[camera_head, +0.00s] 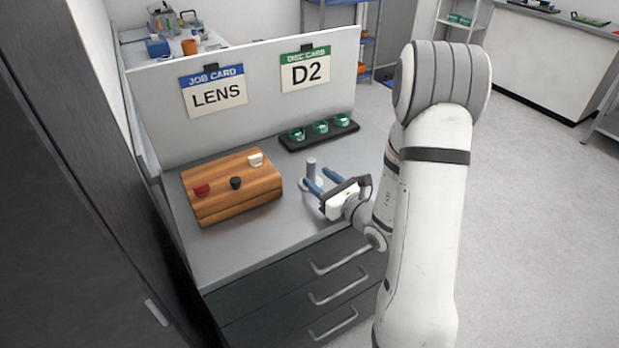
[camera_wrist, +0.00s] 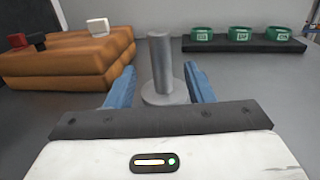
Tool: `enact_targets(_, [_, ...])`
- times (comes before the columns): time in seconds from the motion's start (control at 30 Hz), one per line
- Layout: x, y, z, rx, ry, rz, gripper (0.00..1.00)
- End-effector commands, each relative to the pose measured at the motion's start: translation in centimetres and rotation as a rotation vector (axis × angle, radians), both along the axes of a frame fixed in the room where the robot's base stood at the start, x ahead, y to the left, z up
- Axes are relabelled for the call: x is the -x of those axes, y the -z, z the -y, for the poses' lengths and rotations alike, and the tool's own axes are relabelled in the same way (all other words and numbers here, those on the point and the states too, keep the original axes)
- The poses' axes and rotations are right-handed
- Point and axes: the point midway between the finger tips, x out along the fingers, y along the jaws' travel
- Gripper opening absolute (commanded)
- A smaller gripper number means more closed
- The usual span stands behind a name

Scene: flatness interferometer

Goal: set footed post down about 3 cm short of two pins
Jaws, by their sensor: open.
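The footed post (camera_head: 311,167) is a grey upright cylinder on a round flat foot, standing on the grey bench top. In the wrist view the post (camera_wrist: 161,65) shows upright, between the two blue fingers in the picture. My gripper (camera_head: 317,177) is open, its fingertips at the post; the wrist view (camera_wrist: 161,76) also shows both fingers apart. I see no contact between fingers and post, and cannot tell how far the tips reach past it. I cannot make out the two pins in either view.
A wooden block (camera_head: 238,203) with red, black and white knobs lies left of the post. A black rack (camera_head: 296,145) with three green rings stands behind, before a white panel (camera_head: 260,115) with LENS and D2 cards. The bench is clear in front of the block.

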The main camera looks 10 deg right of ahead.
Motion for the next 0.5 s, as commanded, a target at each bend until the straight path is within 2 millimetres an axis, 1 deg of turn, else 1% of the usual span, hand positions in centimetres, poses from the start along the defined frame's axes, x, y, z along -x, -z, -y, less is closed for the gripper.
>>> enact_targets(0.17, [-2.0,-0.4,-1.0,0.0,-0.005,0.0,0.48])
enact_targets(0.3, [-4.0,-0.7,-1.9,0.0,-0.007,0.0,0.48])
enact_targets(0.4, [-5.0,-0.6,-2.4,0.001,-0.006,0.0,0.48])
enact_targets(0.5, [-5.5,-0.5,-2.6,0.0,-0.005,-0.001,0.48])
